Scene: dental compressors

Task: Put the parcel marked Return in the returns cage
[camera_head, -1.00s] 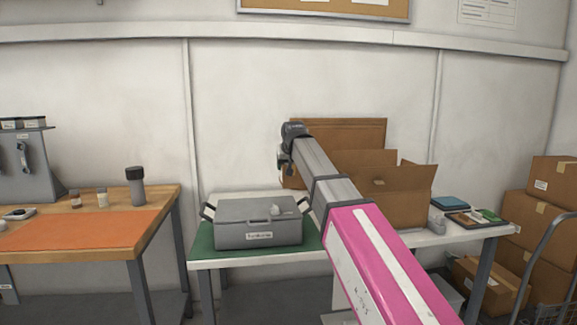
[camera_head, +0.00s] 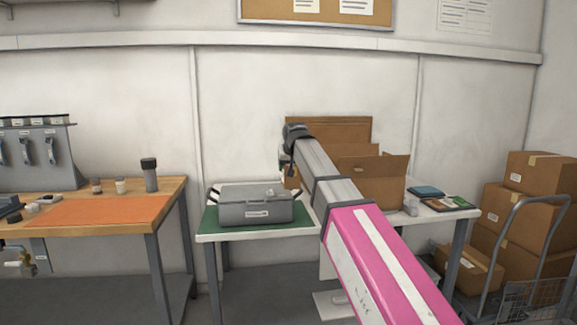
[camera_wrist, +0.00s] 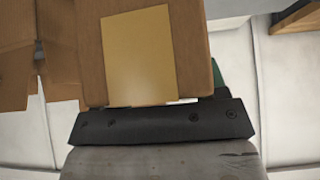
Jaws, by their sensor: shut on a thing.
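My gripper (camera_head: 288,172) is at the end of my outstretched arm, in front of the back wall and above the white table (camera_head: 208,238). In the wrist view its dark jaw (camera_wrist: 155,122) is against a brown cardboard parcel (camera_wrist: 188,50), and it is shut on it. The parcel's near face carries a plain tan patch (camera_wrist: 138,55); no Return mark is readable. In the head view the parcel is mostly hidden by my wrist. A wire-mesh cage (camera_head: 535,302), perhaps the returns cage, shows partly at the lower right edge.
A grey case (camera_head: 255,212) sits on a green mat. An open carton (camera_head: 385,180) stands behind my arm. Stacked boxes (camera_head: 505,225) and a curved grey handle (camera_head: 505,235) stand at right. The wooden bench (camera_head: 175,195) is at left. Floor shows between the tables.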

